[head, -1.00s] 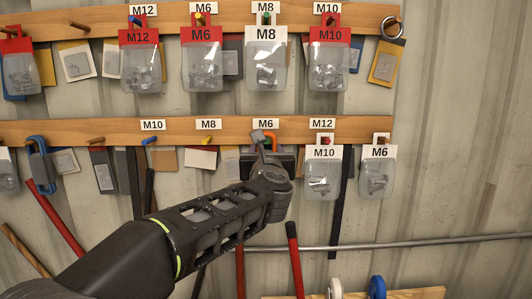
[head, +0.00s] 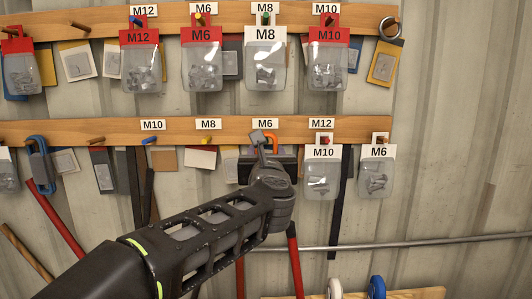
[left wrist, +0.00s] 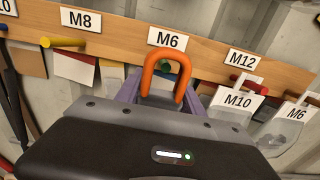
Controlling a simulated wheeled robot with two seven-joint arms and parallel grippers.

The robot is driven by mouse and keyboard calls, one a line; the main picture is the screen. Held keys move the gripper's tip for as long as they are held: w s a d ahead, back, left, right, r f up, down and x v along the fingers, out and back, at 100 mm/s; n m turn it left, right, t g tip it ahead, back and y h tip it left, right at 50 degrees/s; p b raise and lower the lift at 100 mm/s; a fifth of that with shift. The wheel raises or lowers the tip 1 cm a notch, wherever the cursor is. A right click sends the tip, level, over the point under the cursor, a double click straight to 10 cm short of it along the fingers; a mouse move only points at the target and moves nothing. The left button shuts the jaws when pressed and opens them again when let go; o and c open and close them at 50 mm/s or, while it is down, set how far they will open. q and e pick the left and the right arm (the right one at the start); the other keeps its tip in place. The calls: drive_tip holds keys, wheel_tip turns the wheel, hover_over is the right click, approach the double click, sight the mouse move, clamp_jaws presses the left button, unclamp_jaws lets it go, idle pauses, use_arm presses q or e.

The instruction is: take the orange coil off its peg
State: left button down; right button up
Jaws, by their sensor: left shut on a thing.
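The orange coil (left wrist: 165,72) stands as an upright loop just below the M6 label of the lower rail in the left wrist view. In the head view only a small orange part of the coil (head: 271,142) shows beside my left gripper (head: 262,142). In the left wrist view my left gripper (left wrist: 160,94) has its fingers at the lower part of the loop and is shut on it. My right gripper is not in view.
To the right, M10 (head: 320,176) and M6 (head: 375,178) bags hang close by. A yellow peg (left wrist: 62,42) sticks out at left under M8. A blue coil (head: 40,163) hangs far left on the lower rail (head: 350,128). A horizontal metal pipe (head: 420,243) runs below.

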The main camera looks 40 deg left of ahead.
use_arm(q)
drive_tip(key=v, duration=0.5)
drive_tip(key=shift+b, duration=0.35)
idle(0.4)
